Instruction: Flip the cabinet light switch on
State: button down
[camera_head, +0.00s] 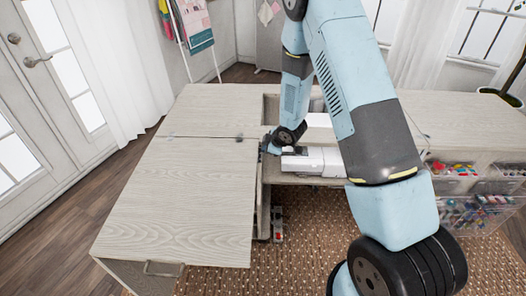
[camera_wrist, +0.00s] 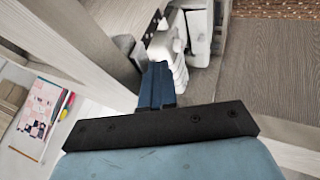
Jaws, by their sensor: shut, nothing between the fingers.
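The pale wood sewing cabinet (camera_head: 190,190) fills the middle of the head view, with a leaf opened out to the left. My gripper (camera_wrist: 158,72) is shut and empty in the wrist view, its dark blue fingers together. Its fingertips are close to white machine parts, and I cannot tell whether they touch. In the head view my gripper (camera_head: 268,144) is small and partly hidden at the cabinet's central opening. I cannot make out the light switch in either view; the arm covers part of the cabinet.
A white sewing machine (camera_head: 312,160) sits in the opening, partly behind my arm. Clear bins of colourful supplies (camera_head: 470,210) are at the right. In the wrist view, a pale panel runs beside my gripper, and a sheet with pens (camera_wrist: 42,112) lies left.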

jog(key=shift+w+d, duration=0.1)
jog(key=shift+d, duration=0.8)
jog(key=shift+s, duration=0.3)
jog(key=s+d+r, duration=0.3)
jog(key=s+r, duration=0.4)
jog(key=s, duration=0.1)
jog(key=shift+s+d+r, duration=0.25)
jog(key=shift+d+r, duration=0.05)
jog(key=shift+r, duration=0.1)
